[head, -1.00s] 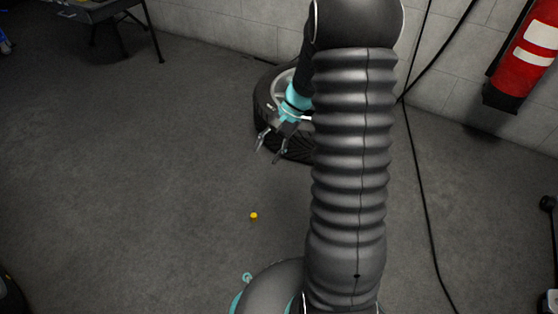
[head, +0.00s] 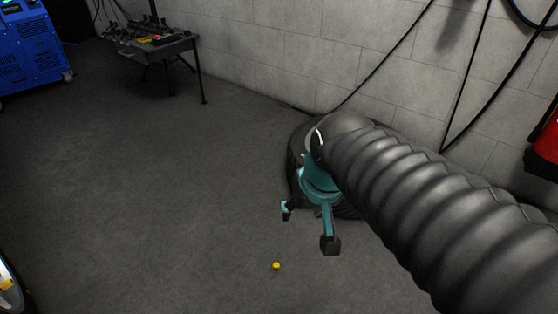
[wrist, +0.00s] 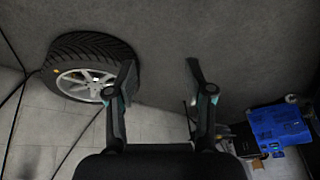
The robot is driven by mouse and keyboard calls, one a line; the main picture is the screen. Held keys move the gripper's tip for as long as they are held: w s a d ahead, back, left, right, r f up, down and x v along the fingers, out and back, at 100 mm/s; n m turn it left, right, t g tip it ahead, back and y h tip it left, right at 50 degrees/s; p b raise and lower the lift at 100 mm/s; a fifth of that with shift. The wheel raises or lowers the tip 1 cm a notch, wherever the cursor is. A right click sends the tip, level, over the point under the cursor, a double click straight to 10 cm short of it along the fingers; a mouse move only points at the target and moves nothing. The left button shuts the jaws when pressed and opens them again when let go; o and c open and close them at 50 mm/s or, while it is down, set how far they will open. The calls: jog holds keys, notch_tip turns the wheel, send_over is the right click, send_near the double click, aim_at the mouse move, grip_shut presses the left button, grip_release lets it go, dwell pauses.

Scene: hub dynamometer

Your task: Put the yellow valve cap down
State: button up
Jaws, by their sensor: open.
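The yellow valve cap (head: 276,265) is a small bright dot on the dark floor in the head view, in front of the tyre. My gripper (head: 308,228) is open, its two fingertips apart with nothing between them. In the head view it appears above and a little right of the cap, and apart from it. The wrist view also shows my gripper (wrist: 159,75) open, with bare floor and wall between its fingers. I cannot make out the cap on the floor in the wrist view.
A tyre on a silver rim (wrist: 88,80) lies by the wall, partly hidden behind my arm in the head view. A small orange spot (wrist: 56,71) shows near its rim. A tool table (head: 160,48) and a blue machine (head: 32,50) stand at the back left.

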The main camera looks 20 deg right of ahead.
jog(key=s, duration=0.1)
jog(key=s+r+n+t, duration=0.1)
jog(key=s, duration=0.1)
jog(key=shift+s+h, duration=0.1)
jog(key=shift+h, duration=0.2)
jog(key=shift+c, duration=1)
jog(key=shift+d, duration=0.15)
